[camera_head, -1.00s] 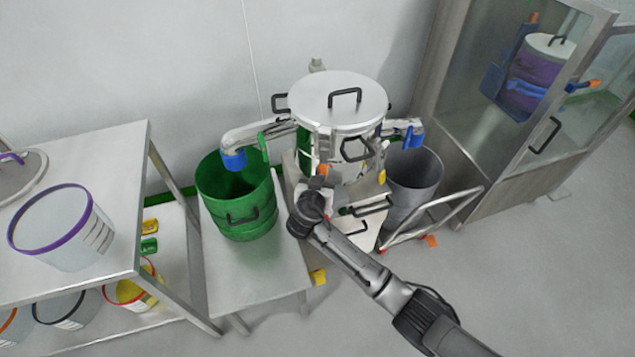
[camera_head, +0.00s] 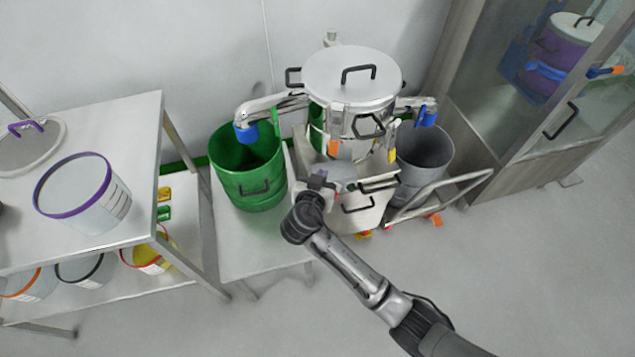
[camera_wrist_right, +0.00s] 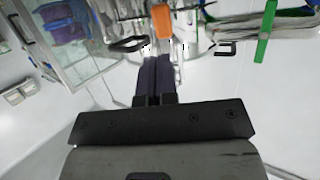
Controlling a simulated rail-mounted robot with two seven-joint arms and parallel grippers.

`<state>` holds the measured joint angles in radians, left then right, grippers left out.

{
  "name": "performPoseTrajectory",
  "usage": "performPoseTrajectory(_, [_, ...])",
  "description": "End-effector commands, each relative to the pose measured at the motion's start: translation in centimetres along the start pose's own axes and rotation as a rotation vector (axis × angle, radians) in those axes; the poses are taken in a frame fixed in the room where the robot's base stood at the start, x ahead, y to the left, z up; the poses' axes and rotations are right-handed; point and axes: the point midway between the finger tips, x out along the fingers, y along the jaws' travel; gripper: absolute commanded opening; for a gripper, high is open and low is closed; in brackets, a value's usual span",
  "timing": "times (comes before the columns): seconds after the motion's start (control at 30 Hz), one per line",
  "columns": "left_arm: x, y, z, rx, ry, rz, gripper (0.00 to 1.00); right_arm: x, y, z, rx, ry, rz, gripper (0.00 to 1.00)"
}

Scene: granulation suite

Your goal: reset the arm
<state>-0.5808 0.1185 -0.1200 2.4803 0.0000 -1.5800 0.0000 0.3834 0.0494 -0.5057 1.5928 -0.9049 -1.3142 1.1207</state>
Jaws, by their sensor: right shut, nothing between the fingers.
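My right arm comes in from the lower right in the head view. Its gripper (camera_head: 318,180) is in front of the steel granulator (camera_head: 352,80), below its orange part (camera_head: 333,148), and looks apart from it. In the right wrist view the two dark fingers (camera_wrist_right: 158,78) are together with nothing between them. The orange part (camera_wrist_right: 161,21) shows just beyond the fingertips there. My left gripper is not in view.
A green drum (camera_head: 247,180) stands on a low bench left of the machine, a grey bin (camera_head: 422,160) right of it. A table (camera_head: 140,140) with a purple-rimmed tub (camera_head: 85,195) is at left. A glass cabinet (camera_head: 545,130) stands right. Floor in front is clear.

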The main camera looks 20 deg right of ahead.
Motion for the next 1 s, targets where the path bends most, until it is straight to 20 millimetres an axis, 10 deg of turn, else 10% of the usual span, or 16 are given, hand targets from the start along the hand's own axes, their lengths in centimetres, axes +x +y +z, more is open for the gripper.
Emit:
performPoseTrajectory(0.67, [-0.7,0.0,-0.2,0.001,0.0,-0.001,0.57,-3.9,0.0,0.0,-0.019,0.001,0.001,0.0])
performPoseTrajectory(1.0, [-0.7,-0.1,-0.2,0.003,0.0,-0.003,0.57,-4.7,-0.2,1.2,-0.448,-0.134,-0.061,0.0])
